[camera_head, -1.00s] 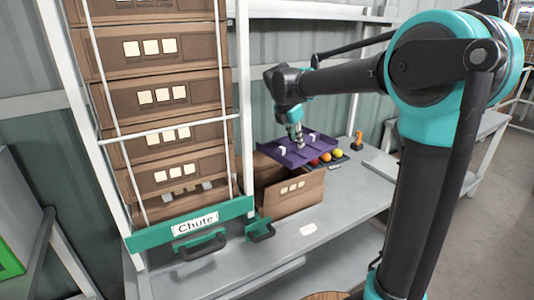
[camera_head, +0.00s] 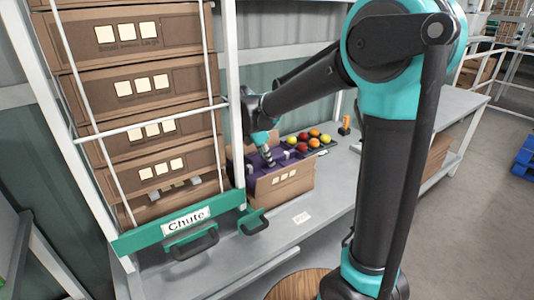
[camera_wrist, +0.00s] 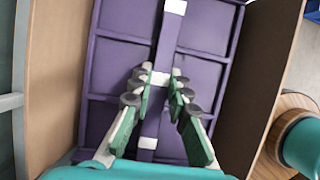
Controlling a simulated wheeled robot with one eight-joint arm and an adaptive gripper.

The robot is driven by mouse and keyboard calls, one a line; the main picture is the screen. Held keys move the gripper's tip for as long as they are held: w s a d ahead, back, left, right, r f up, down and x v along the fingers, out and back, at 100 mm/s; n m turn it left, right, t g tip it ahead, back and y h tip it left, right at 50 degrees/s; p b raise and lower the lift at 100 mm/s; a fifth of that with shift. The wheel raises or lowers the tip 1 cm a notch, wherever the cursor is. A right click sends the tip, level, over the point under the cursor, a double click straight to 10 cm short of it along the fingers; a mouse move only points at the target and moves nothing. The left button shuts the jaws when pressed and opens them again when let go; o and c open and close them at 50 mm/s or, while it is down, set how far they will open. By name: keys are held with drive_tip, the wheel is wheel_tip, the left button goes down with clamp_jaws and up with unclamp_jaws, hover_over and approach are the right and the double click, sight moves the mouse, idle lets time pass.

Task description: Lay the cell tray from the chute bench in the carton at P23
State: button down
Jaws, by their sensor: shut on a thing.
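The purple cell tray (camera_head: 249,172) is inside the open brown carton (camera_head: 290,192) on the grey bench, just right of the chute (camera_head: 188,219). My gripper (camera_head: 268,163) reaches down into the carton. In the wrist view, my gripper (camera_wrist: 157,80) is shut on the central rib of the tray (camera_wrist: 200,75), which has white blocks along it. Carton walls (camera_wrist: 52,80) stand to the left and right of the tray there. The front wall hides the tray's underside in the head view, so I cannot tell whether it rests on the bottom.
Several red, yellow and orange tomatoes (camera_head: 303,148) sit in a dark holder behind the carton. A small orange object (camera_head: 345,124) stands farther right. The chute holds stacked brown cartons (camera_head: 135,80). A white card (camera_head: 301,217) lies on the bench front. The bench right of the carton has free room.

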drive_tip(key=shift+f, duration=4.25)
drive_tip(key=shift+f, duration=0.65)
drive_tip(key=c, duration=1.4)
unclamp_jaws()
drive_tip(key=c, duration=0.3)
drive_tip(key=shift+r, duration=0.1)
drive_tip(key=shift+r, duration=4.1)
drive_tip(key=shift+d, duration=0.1)
